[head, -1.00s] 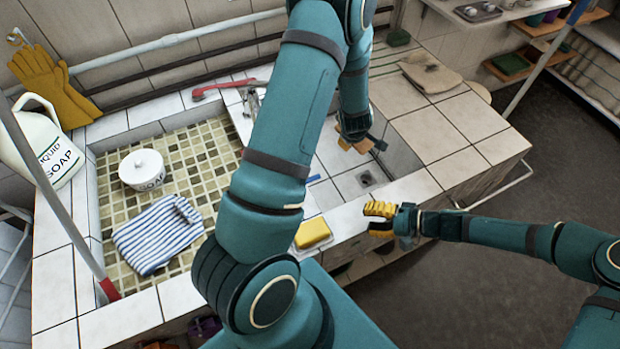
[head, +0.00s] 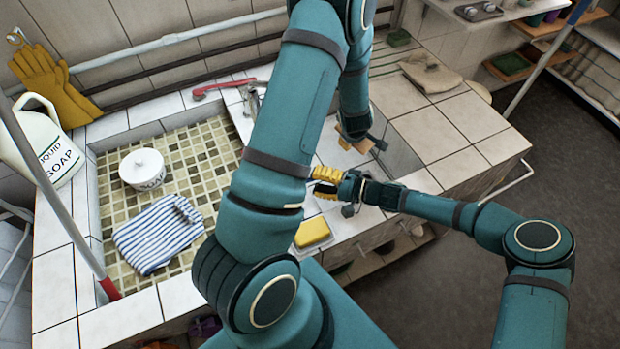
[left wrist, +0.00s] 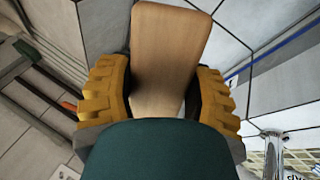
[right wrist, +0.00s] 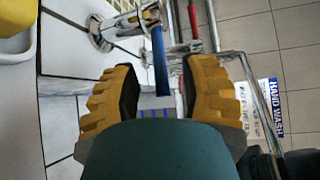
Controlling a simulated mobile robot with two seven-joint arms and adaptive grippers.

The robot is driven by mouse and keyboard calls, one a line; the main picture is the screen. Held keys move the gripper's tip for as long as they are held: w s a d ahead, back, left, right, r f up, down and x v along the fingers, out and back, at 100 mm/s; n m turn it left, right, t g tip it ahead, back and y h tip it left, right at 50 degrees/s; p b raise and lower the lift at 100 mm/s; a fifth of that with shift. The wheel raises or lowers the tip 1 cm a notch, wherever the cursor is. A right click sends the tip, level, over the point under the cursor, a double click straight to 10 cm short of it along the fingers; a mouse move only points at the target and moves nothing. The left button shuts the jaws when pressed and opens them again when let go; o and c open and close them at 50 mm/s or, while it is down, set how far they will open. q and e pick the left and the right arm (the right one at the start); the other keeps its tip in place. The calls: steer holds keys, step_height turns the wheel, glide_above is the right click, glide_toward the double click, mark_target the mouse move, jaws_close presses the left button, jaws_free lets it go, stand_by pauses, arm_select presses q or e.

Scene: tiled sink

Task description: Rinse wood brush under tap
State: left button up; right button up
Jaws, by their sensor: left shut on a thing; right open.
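The wood brush, a pale wooden block (head: 364,144), is over the right basin in the head view. In the left wrist view its broad wooden face (left wrist: 165,60) sits between the yellow fingers of my left gripper (left wrist: 163,88), shut on it. The bristles are not visible. My right gripper (head: 322,182) is open and empty over the basin's front left part. In the right wrist view, the chrome tap (right wrist: 128,22) and a blue lever (right wrist: 159,62) lie ahead of the open fingers (right wrist: 158,95). My left arm hides much of the tap.
A yellow sponge (head: 312,233) lies on the front ledge close to my arms. A soap jug (head: 40,145) stands at far left. The right counter (head: 440,140) is mostly clear.

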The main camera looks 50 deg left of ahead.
steer(key=shift+x, duration=1.25)
jaws_close()
